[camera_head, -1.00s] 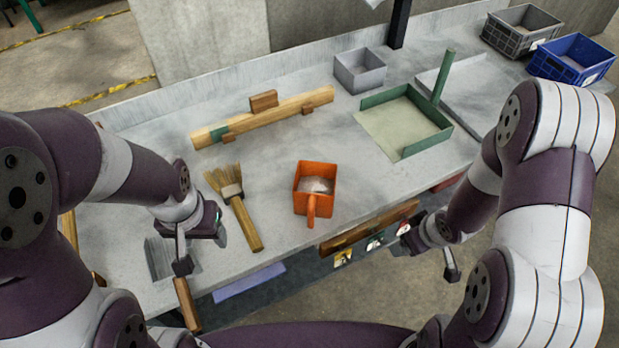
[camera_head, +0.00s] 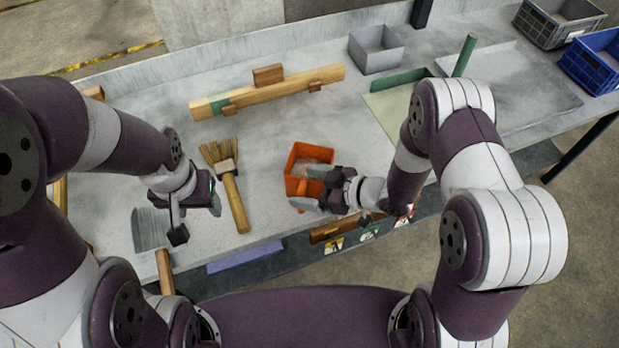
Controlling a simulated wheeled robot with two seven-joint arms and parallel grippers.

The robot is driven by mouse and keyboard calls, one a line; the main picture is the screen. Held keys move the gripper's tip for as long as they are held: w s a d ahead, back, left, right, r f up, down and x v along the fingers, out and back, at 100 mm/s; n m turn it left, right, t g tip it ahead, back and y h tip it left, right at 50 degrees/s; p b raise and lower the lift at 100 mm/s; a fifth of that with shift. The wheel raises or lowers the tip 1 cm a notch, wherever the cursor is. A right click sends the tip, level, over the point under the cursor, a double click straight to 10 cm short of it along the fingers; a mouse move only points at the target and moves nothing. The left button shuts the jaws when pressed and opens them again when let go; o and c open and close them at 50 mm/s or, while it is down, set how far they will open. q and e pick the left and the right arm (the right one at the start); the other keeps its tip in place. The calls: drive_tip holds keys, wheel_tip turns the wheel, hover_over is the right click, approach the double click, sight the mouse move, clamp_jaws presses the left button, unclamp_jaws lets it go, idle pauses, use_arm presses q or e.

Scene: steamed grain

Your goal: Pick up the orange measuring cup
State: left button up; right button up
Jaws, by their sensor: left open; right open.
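The orange measuring cup (camera_head: 296,163) is a square scoop standing on the grey workbench, with pale grain visible inside. Its handle side faces me and is largely hidden by my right gripper. My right gripper (camera_head: 305,190) is open at the cup's near side, its fingers over the handle area. I cannot tell whether the fingers touch the handle. My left gripper (camera_head: 195,222) is open and empty at the left, near the bench's front edge, left of the brush.
A wooden-handled brush (camera_head: 235,200) lies left of the cup. A long wooden bar (camera_head: 285,92) lies behind it. A grey box (camera_head: 376,50) and a green-edged dustpan (camera_head: 405,82) are farther back. Grey (camera_head: 550,28) and blue (camera_head: 592,68) crates stand at the far right.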

sight(298, 185)
drive_tip(key=x, duration=0.3)
clamp_jaws()
drive_tip(key=shift+r, duration=0.1)
